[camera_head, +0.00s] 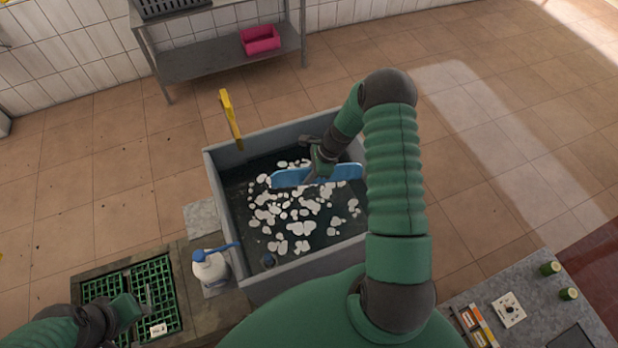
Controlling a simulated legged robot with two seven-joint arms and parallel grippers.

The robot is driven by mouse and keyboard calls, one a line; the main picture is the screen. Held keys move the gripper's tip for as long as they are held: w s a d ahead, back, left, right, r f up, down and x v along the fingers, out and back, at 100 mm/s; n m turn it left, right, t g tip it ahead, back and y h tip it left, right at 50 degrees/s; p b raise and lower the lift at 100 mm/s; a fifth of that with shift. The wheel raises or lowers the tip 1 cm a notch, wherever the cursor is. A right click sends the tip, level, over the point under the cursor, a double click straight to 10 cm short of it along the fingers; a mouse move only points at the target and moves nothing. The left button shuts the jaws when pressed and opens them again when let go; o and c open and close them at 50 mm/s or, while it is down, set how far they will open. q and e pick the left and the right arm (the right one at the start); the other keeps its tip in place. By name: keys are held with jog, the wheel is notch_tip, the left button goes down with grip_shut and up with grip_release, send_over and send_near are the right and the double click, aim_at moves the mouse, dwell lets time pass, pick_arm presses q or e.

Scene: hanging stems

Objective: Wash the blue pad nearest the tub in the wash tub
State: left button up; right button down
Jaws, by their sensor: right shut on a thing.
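The blue pad (345,172) is a long flat piece held across the upper part of the grey wash tub (213,180). My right gripper (316,172) is shut on the pad near its middle. The tub holds dark water with many white foam patches. The pad is over the water; I cannot tell whether it touches the surface. My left gripper (143,305) is at the lower left, over a green crate, and its finger opening is not clear.
A white bottle with a blue pump (210,268) stands beside the tub's left wall. A yellow bar (230,115) rises at the tub's back left corner. The green crate (100,290) is at lower left. A metal shelf with a pink bin (260,39) stands behind. A grey counter (530,290) is at lower right.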

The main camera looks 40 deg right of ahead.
notch_tip(320, 180, up, 12)
jog(key=p, duration=0.8)
jog(key=shift+r, duration=0.1)
dwell(0.6)
